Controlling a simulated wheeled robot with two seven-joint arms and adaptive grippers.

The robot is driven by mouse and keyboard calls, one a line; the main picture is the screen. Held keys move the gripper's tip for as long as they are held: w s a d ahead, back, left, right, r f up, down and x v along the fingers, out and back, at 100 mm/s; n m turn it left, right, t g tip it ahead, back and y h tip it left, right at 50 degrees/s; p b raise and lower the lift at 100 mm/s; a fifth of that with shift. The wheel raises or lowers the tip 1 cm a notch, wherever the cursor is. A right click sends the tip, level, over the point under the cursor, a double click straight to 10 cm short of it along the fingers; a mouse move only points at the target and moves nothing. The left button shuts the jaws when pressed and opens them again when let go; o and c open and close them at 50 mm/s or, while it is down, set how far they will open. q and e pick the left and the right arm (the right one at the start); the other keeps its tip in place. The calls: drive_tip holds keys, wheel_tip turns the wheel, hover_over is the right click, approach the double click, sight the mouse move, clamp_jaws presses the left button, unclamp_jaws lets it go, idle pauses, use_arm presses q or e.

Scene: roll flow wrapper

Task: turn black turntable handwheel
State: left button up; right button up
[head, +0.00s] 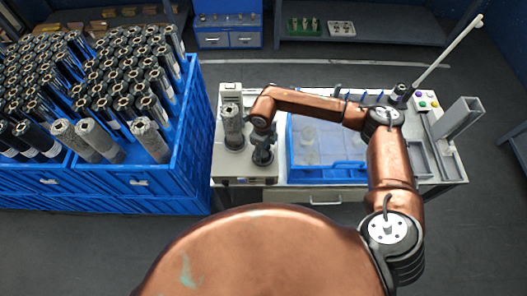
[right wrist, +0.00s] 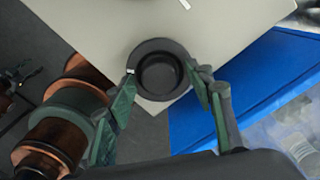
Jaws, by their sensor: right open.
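The black handwheel (right wrist: 142,56), a round dark ring with a hollow middle, sits on the pale machine top in the right wrist view. My right gripper (right wrist: 163,77) is open, with one green-padded finger on each side of the handwheel's near part. I cannot tell whether the fingers touch it. In the head view my right gripper (head: 263,153) points down over the grey machine top and hides most of the handwheel. A grey roll (head: 233,122) stands upright on a black round base just left of the gripper. My left gripper is not in view.
A blue-framed clear cover (head: 330,172) lies right of the gripper. A blue crate (head: 198,140) full of upright rolls stands to the left. A button box (head: 427,100) and a grey upright channel (head: 458,118) are at the table's right end.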

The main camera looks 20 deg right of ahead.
drive_tip(key=shift+c, duration=0.3)
drive_tip(key=c, duration=1.1)
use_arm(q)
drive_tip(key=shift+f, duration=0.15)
